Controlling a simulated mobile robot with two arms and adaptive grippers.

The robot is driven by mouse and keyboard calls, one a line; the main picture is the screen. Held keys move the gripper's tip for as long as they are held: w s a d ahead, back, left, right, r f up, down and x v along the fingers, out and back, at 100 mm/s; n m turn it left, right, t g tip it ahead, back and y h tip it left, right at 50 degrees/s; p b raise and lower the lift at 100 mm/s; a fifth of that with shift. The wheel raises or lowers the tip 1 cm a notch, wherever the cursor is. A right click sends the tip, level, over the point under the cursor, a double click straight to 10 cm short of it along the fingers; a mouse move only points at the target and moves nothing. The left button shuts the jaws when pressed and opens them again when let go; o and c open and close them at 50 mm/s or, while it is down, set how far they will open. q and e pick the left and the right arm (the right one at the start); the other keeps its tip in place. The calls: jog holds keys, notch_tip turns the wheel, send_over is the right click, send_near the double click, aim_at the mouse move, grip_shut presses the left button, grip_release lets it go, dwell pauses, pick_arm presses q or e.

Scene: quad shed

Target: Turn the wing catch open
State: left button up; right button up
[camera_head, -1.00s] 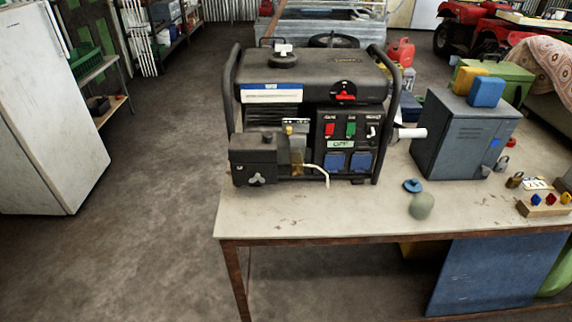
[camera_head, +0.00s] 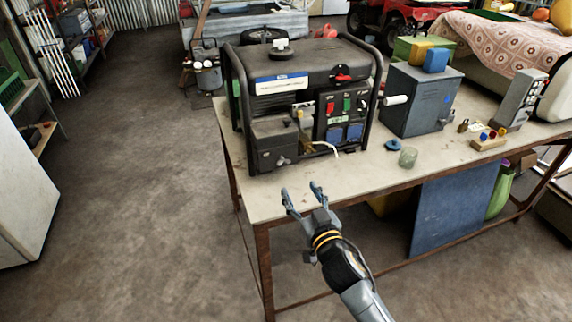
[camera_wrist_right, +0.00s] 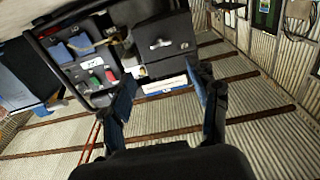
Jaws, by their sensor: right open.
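The wing catch (camera_head: 283,161) is a small pale grey piece on the front of the dark box (camera_head: 268,141) at the generator's lower left. In the right wrist view the wing catch (camera_wrist_right: 160,44) shows larger on the box's dark face, above the gap between the fingers. My left gripper is not in view.
The black generator (camera_head: 310,75) stands on the pale tabletop (camera_head: 240,195). A loose pale lead hangs by its front. A blue-grey metal cabinet (camera_head: 418,98), a blue knob (camera_head: 393,145) and a greenish jar (camera_head: 408,157) are to its right. The tabletop's front left is clear.

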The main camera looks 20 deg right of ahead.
aim_at(283, 161)
jog(key=w+p, duration=0.1)
jog(key=w, duration=1)
jog(key=shift+w+a, duration=0.15)
jog(key=shift+a, duration=0.15)
jog(key=c, duration=1.2)
